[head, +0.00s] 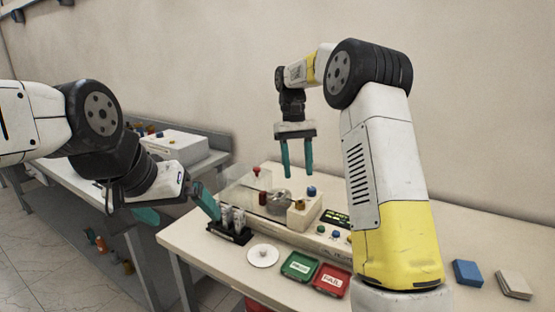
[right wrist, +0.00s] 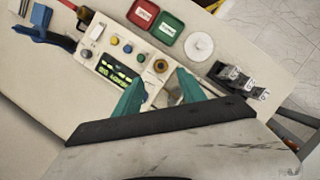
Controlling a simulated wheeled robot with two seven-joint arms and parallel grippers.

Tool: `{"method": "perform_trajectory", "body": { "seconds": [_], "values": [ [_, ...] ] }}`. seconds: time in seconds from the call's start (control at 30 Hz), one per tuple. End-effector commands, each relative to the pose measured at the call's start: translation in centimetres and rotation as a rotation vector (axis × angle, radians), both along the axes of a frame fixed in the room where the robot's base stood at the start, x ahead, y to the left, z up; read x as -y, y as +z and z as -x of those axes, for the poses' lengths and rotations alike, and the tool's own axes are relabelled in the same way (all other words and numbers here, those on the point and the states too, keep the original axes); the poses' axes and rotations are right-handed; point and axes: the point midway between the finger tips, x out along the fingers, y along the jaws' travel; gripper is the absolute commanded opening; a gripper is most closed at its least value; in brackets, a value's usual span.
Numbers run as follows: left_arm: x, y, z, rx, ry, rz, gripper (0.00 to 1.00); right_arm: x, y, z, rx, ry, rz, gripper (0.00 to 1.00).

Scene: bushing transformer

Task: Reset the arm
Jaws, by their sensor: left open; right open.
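My right gripper (head: 297,158) hangs high above the bench in the head view, with its two teal fingers apart and pointing down. In the right wrist view my right gripper (right wrist: 158,92) shows spread fingers with nothing between them. My left gripper (head: 178,206) is at the left edge of the bench, its teal fingers spread apart. One finger is close to the black rack (head: 229,233); I cannot tell whether they touch. The test machine (head: 300,213) stands on the bench below my right gripper.
A white disc (head: 263,256), a green tray (head: 299,266) and a red tray (head: 331,281) lie along the bench's front. A blue block (head: 467,273) and a beige block (head: 514,284) lie at the right. Another bench with a white box (head: 176,146) stands behind at the left.

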Motion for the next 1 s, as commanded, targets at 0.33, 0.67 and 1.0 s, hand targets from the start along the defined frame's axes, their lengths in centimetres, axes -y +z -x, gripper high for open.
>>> {"method": "perform_trajectory", "body": {
  "seconds": [0.33,0.67,1.0],
  "values": [
    [0.0,0.0,0.0,0.0,0.0,0.0,1.0,2.2,6.4,7.9,0.288,-0.039,-0.095,0.48],
    [0.0,0.0,0.0,0.0,0.0,0.0,1.0,3.5,7.7,17.6,0.586,-0.097,-0.191,0.48],
    [0.0,0.0,0.0,0.0,0.0,0.0,1.0,3.7,5.0,25.1,0.834,-0.16,-0.268,0.48]
  ]
}}
